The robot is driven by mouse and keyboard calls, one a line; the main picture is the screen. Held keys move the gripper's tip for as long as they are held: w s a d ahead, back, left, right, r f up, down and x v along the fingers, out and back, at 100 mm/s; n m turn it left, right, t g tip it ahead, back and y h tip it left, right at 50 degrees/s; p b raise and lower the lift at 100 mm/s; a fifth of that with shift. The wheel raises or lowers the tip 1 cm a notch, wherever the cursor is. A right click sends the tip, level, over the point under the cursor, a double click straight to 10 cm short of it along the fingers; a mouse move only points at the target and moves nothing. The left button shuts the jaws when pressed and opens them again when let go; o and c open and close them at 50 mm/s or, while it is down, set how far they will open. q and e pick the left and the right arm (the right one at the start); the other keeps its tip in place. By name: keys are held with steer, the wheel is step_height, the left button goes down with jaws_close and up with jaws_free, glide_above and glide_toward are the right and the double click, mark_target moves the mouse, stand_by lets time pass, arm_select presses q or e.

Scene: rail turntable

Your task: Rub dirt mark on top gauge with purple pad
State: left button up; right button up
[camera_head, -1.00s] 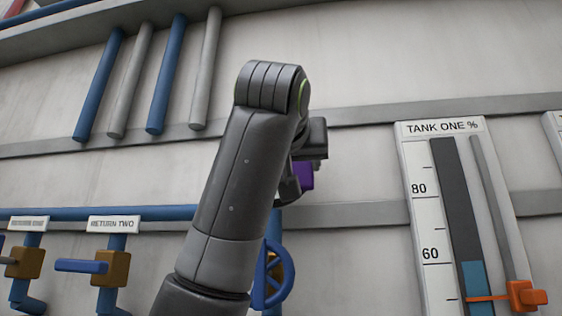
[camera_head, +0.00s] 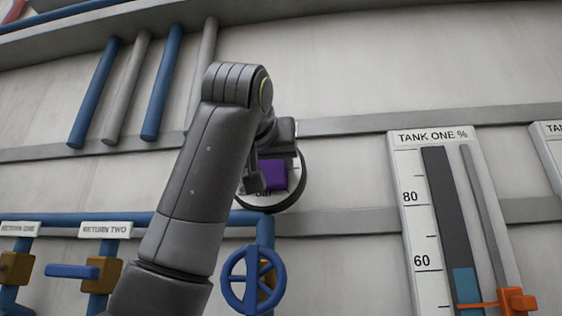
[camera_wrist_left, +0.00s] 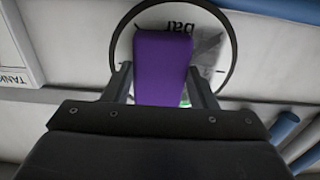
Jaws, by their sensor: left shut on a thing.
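My left gripper (camera_head: 268,181) is shut on the purple pad (camera_head: 277,174), in front of the round white gauge (camera_head: 294,188) with a dark rim. My arm, gripper and the pad hide much of the gauge in the head view. In the left wrist view the pad (camera_wrist_left: 162,62) sits between the fingers and covers the middle of the gauge dial (camera_wrist_left: 150,20). A grey smudge, the dirt mark (camera_wrist_left: 209,44), shows on the dial just right of the pad. I cannot tell whether the pad touches the dial. My right gripper is not in view.
A blue handwheel (camera_head: 252,280) is below the gauge on blue pipework. The TANK ONE level gauge (camera_head: 436,135) with an orange pointer (camera_head: 517,301) is at right. Blue and grey pipes (camera_head: 160,85) hang upper left. Valves with labels (camera_head: 105,230) are lower left.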

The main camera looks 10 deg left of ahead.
arm_select(q)
steer(key=shift+w+a+f+b, duration=0.1)
steer(key=shift+a+b, duration=0.25)
steer(key=shift+a, duration=0.55)
steer(key=a+r, duration=0.2)
steer(key=a, duration=0.3)
steer(key=d+p, duration=0.1)
steer(key=d, duration=0.9)
steer(key=shift+d+f+p, duration=0.2)
steer(key=shift+d+p, duration=0.2)
stand_by(0.6)
steer(key=shift+s, duration=0.2)
